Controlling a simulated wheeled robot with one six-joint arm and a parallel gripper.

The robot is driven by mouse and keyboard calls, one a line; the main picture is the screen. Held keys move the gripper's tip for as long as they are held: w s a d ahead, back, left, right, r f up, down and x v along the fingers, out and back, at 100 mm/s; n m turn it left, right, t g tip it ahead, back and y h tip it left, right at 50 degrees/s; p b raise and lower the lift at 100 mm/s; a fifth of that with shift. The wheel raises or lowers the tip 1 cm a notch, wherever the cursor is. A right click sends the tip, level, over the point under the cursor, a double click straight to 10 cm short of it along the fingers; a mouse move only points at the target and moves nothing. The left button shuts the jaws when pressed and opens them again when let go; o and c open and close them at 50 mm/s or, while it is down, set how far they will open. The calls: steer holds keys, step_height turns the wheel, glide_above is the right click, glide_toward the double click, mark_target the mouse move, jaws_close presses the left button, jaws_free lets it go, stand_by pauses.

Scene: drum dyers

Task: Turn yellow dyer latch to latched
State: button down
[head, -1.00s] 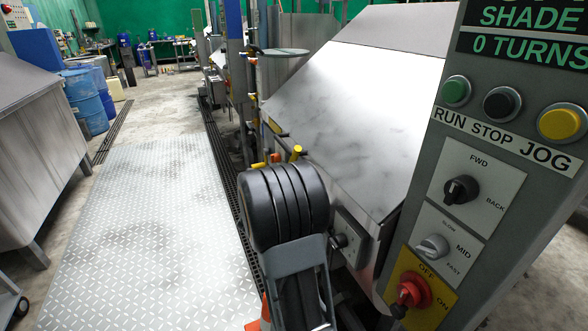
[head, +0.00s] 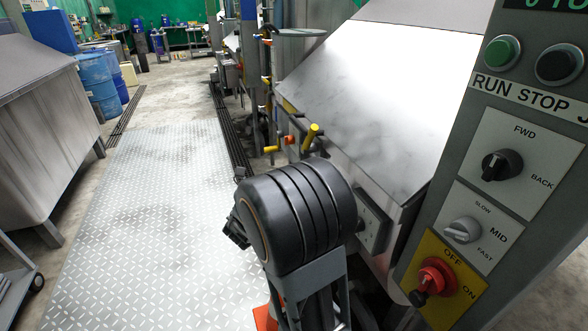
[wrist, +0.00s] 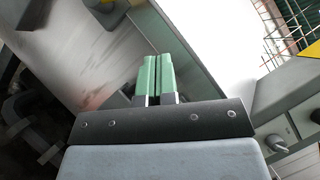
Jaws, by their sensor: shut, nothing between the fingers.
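The dyer (head: 375,100) is a large metal machine with a sloped, bright lid, right of centre in the head view. A yellow-ended lever (head: 311,136) stands up at its front left edge, beside a smaller orange-and-yellow handle (head: 279,145). I cannot tell which part is the latch or its position. My gripper (wrist: 153,78) shows two green fingers, shut together and empty, in the wrist view. They point toward a grey metal face and a pale panel; contact cannot be judged. In the head view my black arm joint hides the fingers.
A control post (head: 490,170) with black and grey knobs and a red switch (head: 436,278) stands close on the right. A metal tank (head: 45,130) and blue drums (head: 97,97) are on the left. The tread-plate floor (head: 160,200) between is clear.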

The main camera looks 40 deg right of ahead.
glide_toward(309, 142)
steer(key=s+d+r, duration=0.3)
steer(key=s+d, duration=0.1)
steer(key=d, duration=0.1)
steer(key=shift+w+d+r, duration=0.35)
steer(key=shift+w+r, duration=0.2)
steer(key=shift+w, duration=0.05)
steer(key=shift+w+d+r, duration=0.4)
steer(key=shift+w+r, duration=0.1)
steer(key=shift+w, duration=0.1)
steer(key=shift+a, duration=0.1)
